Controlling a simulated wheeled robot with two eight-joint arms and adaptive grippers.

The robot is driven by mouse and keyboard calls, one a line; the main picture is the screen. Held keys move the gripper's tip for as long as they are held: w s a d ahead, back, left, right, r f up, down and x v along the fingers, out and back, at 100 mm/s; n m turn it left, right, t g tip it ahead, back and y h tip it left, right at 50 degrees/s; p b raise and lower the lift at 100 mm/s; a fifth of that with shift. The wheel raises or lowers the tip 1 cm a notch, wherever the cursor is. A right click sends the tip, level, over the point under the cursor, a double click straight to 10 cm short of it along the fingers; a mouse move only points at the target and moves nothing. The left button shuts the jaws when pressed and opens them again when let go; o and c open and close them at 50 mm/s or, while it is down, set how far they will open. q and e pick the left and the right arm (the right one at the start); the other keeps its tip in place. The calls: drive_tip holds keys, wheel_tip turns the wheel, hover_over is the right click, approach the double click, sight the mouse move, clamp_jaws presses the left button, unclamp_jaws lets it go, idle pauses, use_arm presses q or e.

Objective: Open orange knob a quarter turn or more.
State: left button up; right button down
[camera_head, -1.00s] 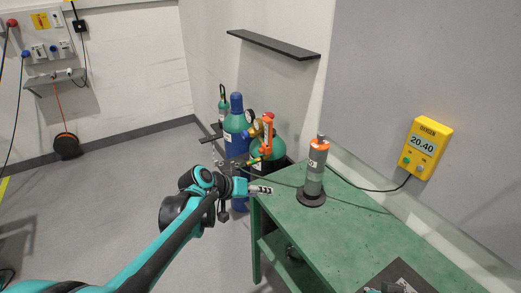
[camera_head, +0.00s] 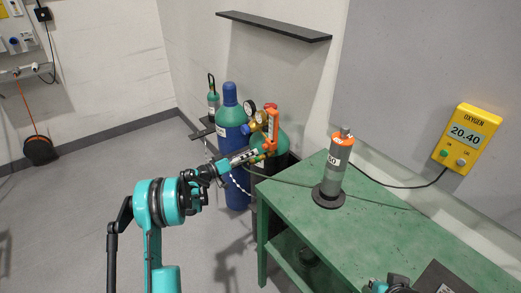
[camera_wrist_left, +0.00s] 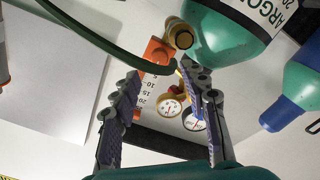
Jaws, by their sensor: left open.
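In the head view, an orange gauge body (camera_head: 273,126) stands upright by brass fittings and dials at the gas cylinders. In the left wrist view, the orange body (camera_wrist_left: 156,54) carries a number scale, with a round brass fitting (camera_wrist_left: 180,34) beside it. I cannot make out a separate orange knob. My left gripper (camera_head: 256,153) is close to the lower end of the orange body. Its fingers (camera_wrist_left: 165,78) are apart, with the orange body partly between them in the picture; contact cannot be told. Part of my right arm's end (camera_head: 390,285) shows at the bottom edge, fingers unclear.
A blue cylinder (camera_head: 231,150) and a green-topped cylinder (camera_head: 283,145) stand behind the green bench (camera_head: 300,212). A grey canister (camera_head: 333,175) with an orange band stands on the bench. A green hose (camera_wrist_left: 92,35) crosses the wrist view. A yellow oxygen display (camera_head: 468,138) hangs on the wall.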

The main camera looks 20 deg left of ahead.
sight(263, 148)
use_arm(q)
drive_tip(key=b+x, duration=0.1)
drive_tip(key=x, duration=0.3)
drive_tip(key=shift+w+d+f, duration=0.15)
drive_tip(key=shift+d, duration=0.05)
use_arm(e)
drive_tip(key=shift+f, duration=0.85)
use_arm(q)
drive_tip(key=shift+b+x, duration=0.3)
drive_tip(key=shift+x, duration=0.5)
use_arm(e)
drive_tip(key=shift+f, duration=0.15)
use_arm(q)
clamp_jaws()
